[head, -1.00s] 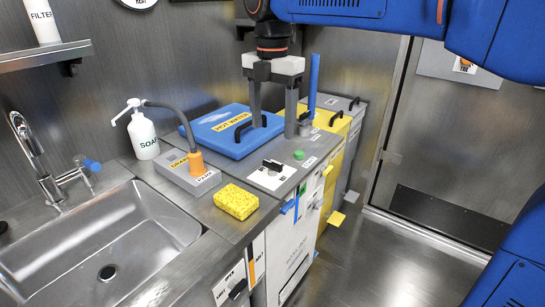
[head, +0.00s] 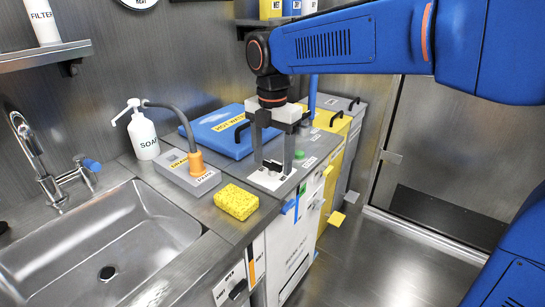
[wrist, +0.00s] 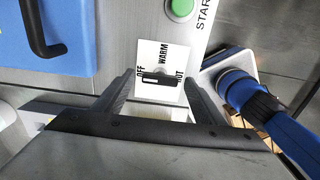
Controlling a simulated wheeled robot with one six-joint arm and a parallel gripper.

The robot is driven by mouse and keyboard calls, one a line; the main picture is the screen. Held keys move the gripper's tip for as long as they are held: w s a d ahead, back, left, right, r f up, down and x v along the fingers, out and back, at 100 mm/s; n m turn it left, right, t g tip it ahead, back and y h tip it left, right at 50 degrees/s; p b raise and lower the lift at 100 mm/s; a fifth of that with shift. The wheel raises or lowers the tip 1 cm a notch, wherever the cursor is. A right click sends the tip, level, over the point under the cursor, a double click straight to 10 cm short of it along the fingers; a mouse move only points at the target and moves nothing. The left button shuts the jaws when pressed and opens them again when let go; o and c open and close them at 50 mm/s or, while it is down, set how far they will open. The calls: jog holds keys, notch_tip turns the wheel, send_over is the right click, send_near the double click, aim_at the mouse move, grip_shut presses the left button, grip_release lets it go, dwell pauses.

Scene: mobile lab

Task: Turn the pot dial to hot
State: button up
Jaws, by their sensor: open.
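The pot dial is a black knob (wrist: 158,78) on a white plate (wrist: 152,50) marked OFF, WARM and HOT in the wrist view. Its bar lies crosswise, between the OFF and HOT labels; which end points is hard to tell. My gripper (wrist: 158,85) is open, with one finger on each side of the plate and the knob between them, not gripped.
A green start button (wrist: 181,8) sits beside the dial plate. The blue hot water lid (head: 225,132) with its black handle is behind. A grey drain box (head: 187,178) and yellow sponge (head: 236,202) are to the left, near the sink (head: 125,240).

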jog(key=c, duration=1.1)
jog(key=shift+o, duration=0.2)
